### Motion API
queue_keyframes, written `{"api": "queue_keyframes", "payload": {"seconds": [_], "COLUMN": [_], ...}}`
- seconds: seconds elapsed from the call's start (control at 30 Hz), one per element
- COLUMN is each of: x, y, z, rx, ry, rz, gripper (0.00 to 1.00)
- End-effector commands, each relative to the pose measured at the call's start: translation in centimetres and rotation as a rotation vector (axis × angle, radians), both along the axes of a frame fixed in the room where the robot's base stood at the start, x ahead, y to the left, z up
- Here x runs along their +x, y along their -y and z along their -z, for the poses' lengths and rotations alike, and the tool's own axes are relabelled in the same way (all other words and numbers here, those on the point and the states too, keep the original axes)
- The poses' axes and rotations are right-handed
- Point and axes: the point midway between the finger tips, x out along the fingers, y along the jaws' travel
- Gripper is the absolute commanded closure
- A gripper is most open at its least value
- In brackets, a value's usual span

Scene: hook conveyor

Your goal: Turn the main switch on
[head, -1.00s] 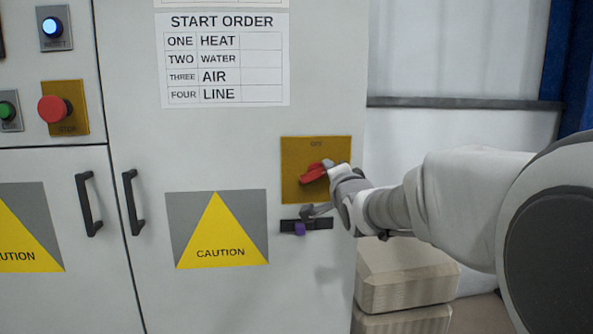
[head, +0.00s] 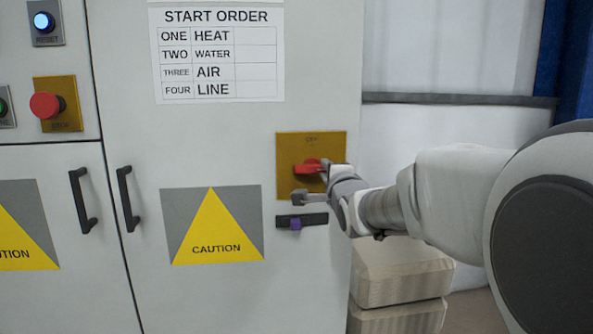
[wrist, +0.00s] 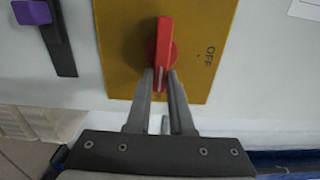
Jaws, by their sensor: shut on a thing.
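The main switch is a red rotary handle (head: 307,166) on a yellow plate (head: 285,180) on the cabinet's right door. In the wrist view the red handle (wrist: 164,45) points straight toward my gripper, with OFF lettered on the plate (wrist: 205,20) to its right. In the head view the handle lies about level, across the plate. My gripper (wrist: 161,85) is shut on the handle's near end, one finger on each side. In the head view my gripper (head: 322,180) comes in from the right and hides part of the plate.
A black bar with a purple piece (head: 295,224) sits just below the plate. A yellow caution sign (head: 212,228) and a black door handle (head: 128,198) are to the left. Cream stacked blocks (head: 400,275) stand right of the cabinet, below my arm.

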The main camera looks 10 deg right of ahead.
Motion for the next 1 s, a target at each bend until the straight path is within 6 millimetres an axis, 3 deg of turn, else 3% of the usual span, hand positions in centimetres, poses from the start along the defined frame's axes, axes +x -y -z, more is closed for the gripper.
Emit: {"api": "queue_keyframes", "payload": {"seconds": [0.17, 0.2, 0.37, 0.77, 1.0], "x": [0.0, 0.0, 0.0, -0.6, -4.2], "y": [0.0, 0.0, 0.0, 0.0, 0.0], "z": [0.1, 0.1, 0.1, 0.0, -0.2], "rx": [0.003, 0.003, 0.002, 0.000, 0.000], "ry": [-0.001, -0.001, -0.001, 0.000, 0.002], "rz": [0.000, 0.000, 0.000, 0.000, 0.000], "gripper": [1.00, 0.78, 0.50, 0.50, 0.50]}}
